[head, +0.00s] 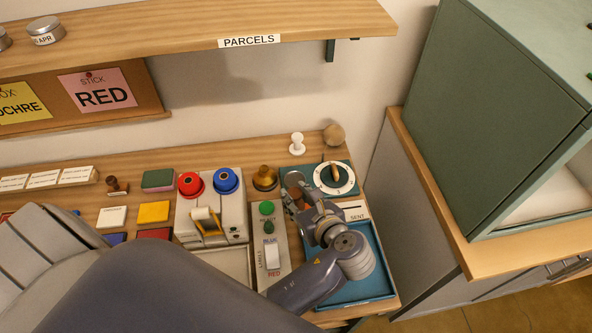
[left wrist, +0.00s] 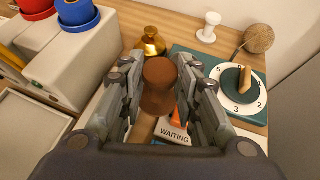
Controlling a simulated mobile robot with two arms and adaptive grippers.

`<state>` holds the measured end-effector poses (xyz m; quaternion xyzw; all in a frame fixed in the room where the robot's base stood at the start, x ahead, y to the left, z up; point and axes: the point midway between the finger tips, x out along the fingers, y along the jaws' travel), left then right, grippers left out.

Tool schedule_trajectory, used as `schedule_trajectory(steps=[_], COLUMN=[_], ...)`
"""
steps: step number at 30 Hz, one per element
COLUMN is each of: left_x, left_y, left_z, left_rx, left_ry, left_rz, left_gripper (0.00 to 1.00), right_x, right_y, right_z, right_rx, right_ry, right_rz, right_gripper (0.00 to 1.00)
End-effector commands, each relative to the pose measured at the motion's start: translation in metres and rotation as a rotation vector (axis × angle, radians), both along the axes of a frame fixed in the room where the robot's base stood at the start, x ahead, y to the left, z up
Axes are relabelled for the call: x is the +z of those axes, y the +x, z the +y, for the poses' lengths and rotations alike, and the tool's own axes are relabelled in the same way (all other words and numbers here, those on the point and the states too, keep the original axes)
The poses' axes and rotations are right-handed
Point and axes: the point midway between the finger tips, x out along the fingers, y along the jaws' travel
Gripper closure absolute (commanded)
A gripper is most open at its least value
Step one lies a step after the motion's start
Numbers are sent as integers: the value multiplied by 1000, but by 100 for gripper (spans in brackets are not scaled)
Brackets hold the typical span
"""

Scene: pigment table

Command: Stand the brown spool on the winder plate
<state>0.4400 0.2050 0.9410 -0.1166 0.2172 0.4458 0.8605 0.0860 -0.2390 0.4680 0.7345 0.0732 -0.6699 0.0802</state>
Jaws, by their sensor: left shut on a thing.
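The brown spool (left wrist: 159,72) is between the fingers of my left gripper (left wrist: 160,92) in the left wrist view, with its round end facing the camera. In the head view, the spool (head: 294,180) shows partly at the tip of my left gripper (head: 299,192), which is shut on it. A teal plate (left wrist: 188,52) with a white numbered dial and a wooden knob lies just right of the gripper. It also shows in the head view (head: 345,166). I cannot tell for certain whether it is the winder plate. My right gripper is not in view.
A white spool (head: 297,144) and a twine ball (head: 334,135) stand behind the plate. A brass piece (head: 264,178) and a grey unit (head: 226,212) with red and blue spools are to the left. A blue tray (head: 378,258) lies in front; a green cabinet (head: 490,110) rises at right.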

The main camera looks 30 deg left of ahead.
Motion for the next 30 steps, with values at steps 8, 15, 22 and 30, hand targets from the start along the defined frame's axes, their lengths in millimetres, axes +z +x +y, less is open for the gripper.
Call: schedule_trajectory(steps=[8, 15, 22, 30], left_x=[-4, -9, -30, -46], left_y=[68, 100, 102, 103], left_z=[37, 55, 56, 56], left_rx=[1, 0, -2, -2], left_ry=[3, 1, 0, -1], left_rz=[-1, 1, 6, 0], left_gripper=[92, 92, 92, 92], right_x=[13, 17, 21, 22], right_y=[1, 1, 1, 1], right_z=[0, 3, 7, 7], right_rx=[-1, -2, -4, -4], right_ry=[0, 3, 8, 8], right_rz=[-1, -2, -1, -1], right_gripper=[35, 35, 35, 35])
